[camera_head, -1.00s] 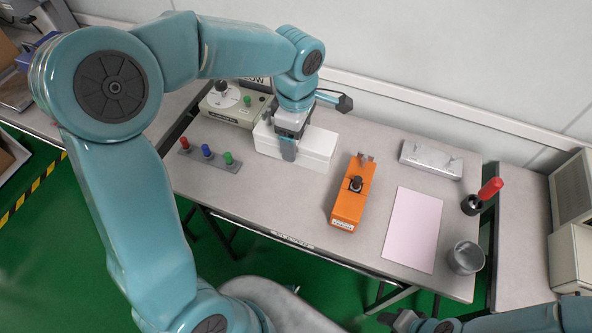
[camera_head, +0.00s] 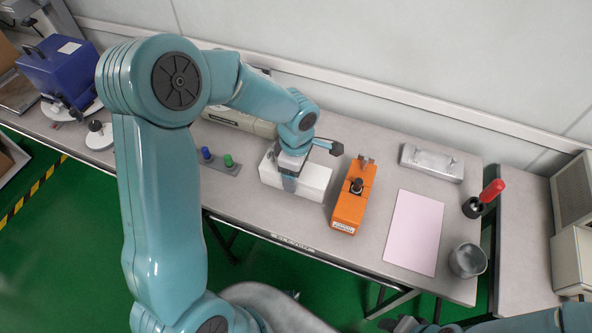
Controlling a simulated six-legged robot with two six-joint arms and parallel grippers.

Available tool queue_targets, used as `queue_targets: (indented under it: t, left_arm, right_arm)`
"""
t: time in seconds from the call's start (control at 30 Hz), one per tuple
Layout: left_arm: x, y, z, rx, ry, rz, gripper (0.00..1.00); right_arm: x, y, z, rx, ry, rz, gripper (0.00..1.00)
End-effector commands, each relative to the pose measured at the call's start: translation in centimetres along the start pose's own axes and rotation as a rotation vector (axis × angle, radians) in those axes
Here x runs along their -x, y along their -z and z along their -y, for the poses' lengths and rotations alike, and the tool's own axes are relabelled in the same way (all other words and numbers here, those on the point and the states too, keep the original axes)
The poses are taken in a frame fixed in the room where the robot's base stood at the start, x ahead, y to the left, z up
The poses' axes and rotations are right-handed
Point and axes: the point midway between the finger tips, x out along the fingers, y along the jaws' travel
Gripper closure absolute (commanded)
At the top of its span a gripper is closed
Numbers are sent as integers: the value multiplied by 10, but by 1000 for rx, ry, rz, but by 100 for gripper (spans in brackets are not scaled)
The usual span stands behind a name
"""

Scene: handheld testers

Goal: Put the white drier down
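The white drier (camera_head: 314,181) is a white box at the middle of the table, just left of the orange tester (camera_head: 352,205). My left gripper (camera_head: 289,183) comes down over its left part, with a finger against its front side, and looks shut on it. The drier looks level and at or very near the table top; I cannot tell whether its underside touches. The arm hides part of its back. My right gripper (camera_head: 393,322) shows only partly at the bottom edge, well away from the drier; its fingers are not clear.
A pale pink sheet (camera_head: 414,230) lies right of the orange tester. A grey metal device (camera_head: 432,162), a red-handled tool (camera_head: 490,192) and a metal cup (camera_head: 467,260) stand around it. A blue case (camera_head: 62,65) is far left.

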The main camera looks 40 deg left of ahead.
Motion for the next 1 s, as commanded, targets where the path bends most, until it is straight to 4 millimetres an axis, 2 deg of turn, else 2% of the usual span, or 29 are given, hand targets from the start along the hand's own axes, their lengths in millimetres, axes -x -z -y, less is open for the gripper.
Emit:
queue_targets:
  t: [0.1,0.13,0.2,0.47,0.63,1.0]
  left_arm:
    - [-4,0,0,0,-1,0,72]
    - [-4,0,0,-1,0,0,24]
    - [-2,0,0,-1,0,0,2]
    - [-2,0,0,-1,0,0,2]
    - [9,0,-1,0,-3,-1,2]
    - [93,0,-1,-2,-5,0,2]
  right_arm:
    - [-5,0,-2,0,0,0,57]
    - [-5,0,-2,0,0,0,57]
    - [-3,0,-1,0,0,0,57]
    - [-3,0,-1,0,0,0,57]
    - [1,0,0,0,0,0,57]
    - [6,0,2,0,0,0,57]
